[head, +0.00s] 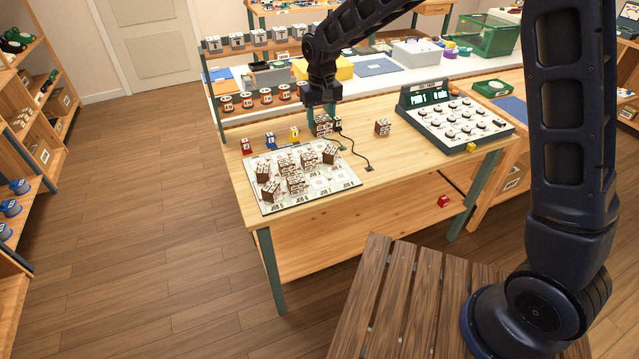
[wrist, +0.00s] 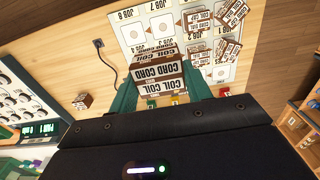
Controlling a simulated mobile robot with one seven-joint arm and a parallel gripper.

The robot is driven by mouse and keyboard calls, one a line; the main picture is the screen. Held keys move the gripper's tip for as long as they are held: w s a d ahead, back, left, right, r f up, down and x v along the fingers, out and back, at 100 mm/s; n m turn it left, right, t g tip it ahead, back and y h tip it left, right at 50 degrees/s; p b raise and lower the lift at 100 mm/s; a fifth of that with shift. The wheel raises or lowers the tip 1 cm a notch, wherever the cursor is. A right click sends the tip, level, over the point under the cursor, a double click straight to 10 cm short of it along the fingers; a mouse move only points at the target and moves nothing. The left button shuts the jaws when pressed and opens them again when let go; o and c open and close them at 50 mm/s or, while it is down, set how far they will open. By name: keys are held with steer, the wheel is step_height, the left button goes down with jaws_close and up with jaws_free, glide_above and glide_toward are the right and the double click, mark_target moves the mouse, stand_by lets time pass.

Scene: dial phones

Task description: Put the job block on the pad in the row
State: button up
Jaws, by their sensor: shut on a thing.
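My gripper (head: 322,112) points down and is shut on a brown-and-white job block (head: 323,128) near the back edge of the white job board (head: 327,189). In the wrist view the block (wrist: 158,78) sits between my teal fingers, with COIL and CORD printed on its faces. Whether it touches anything below cannot be told. Several similar blocks (head: 295,183) stand on the board's left and middle cells. Bare cells with printed circles and JOB labels show at the right and front, and also in the wrist view (wrist: 160,27).
A loose similar block (head: 382,128) stands on the table, right of my gripper. A dial console (head: 452,116) stands further right. A black cord (head: 354,150) lies beside the board. Small red (head: 246,146), blue (head: 270,141) and yellow (head: 295,134) pieces stand behind the board.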

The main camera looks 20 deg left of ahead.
steer(key=shift+s+a+f, duration=0.1)
steer(key=shift+s, duration=0.35)
step_height(320, 180, down, 20)
steer(key=shift+s+r, duration=0.1)
steer(key=shift+f, duration=0.2)
steer(key=o, duration=1)
steer(key=shift+r, duration=0.1)
step_height(320, 180, up, 12)
steer(key=shift+r, duration=0.1)
